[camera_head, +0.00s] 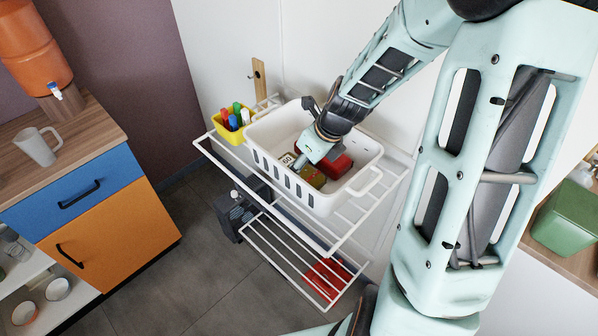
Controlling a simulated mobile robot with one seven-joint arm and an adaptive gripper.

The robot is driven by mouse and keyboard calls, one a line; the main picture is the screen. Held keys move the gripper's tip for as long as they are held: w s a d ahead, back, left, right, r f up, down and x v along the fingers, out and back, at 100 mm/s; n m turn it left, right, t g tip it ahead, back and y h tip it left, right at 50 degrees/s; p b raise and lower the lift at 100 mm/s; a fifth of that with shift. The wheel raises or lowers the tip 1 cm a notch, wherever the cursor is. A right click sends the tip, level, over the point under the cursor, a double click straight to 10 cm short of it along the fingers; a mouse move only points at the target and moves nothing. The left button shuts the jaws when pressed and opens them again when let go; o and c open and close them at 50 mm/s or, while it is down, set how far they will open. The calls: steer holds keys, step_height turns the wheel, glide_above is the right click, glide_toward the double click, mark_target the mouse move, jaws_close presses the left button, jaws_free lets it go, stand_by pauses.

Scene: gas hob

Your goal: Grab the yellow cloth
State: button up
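No cloth that is plainly yellow shows. A small olive-yellow patterned thing (313,177) lies in the white basket (318,198); I cannot tell whether it is the cloth. A red thing (339,167) lies beside it on the right, and a small pale label with dark digits (288,159) shows to its left. My gripper (314,153) reaches down into the basket from the upper right, above or at the olive-yellow thing. Its fingertips are not clear, so contact and opening cannot be told. My gripper hides part of the basket's contents.
The basket stands on a white wire rack (222,148) against the wall. A yellow bin of markers (234,127) is left of it. A red thing (327,279) lies on the lower shelf. A counter with a mug (38,146) stands at left; a green box (568,218) at right.

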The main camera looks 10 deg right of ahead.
steer(key=shift+a+f, duration=0.15)
steer(key=shift+f, duration=0.25)
steer(key=c, duration=1.2)
steer(key=shift+w, duration=0.1)
steer(key=shift+r, duration=0.15)
